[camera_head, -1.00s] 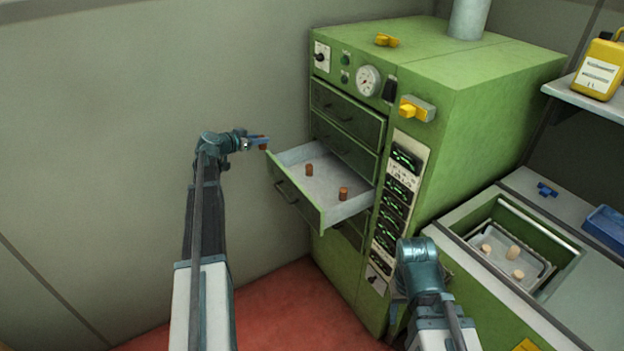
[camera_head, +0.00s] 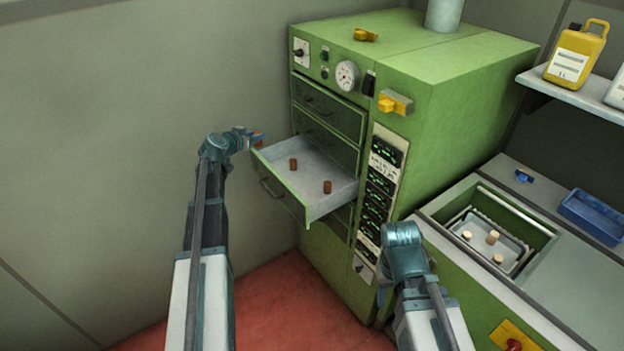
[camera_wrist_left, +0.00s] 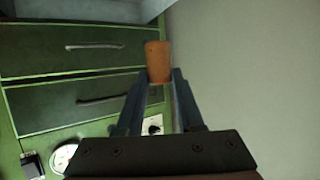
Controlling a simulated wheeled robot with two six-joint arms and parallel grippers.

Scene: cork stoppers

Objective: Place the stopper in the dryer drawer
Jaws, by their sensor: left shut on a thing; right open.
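My left gripper (camera_head: 252,138) is shut on an orange-brown stopper (camera_wrist_left: 158,58), upright between the fingertips in the left wrist view. In the head view this stopper (camera_head: 259,135) shows small beside the back left corner of the pulled-out dryer drawer (camera_head: 280,192). I cannot tell its exact height over the drawer rim. Two brown stoppers stand apart in the drawer, one further back (camera_head: 293,163) and one nearer the front right (camera_head: 327,187). My right gripper (camera_head: 383,294) is open, low in front of the green dryer (camera_head: 465,100) and mostly hidden by its wrist.
Shut drawers (camera_head: 325,108) sit above the open one. The grey wall (camera_head: 130,120) is close to my left arm. At right, a tray (camera_head: 517,258) with several pale stoppers sits in a recess, near a blue bin (camera_head: 592,218). The drawer's middle has bare floor.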

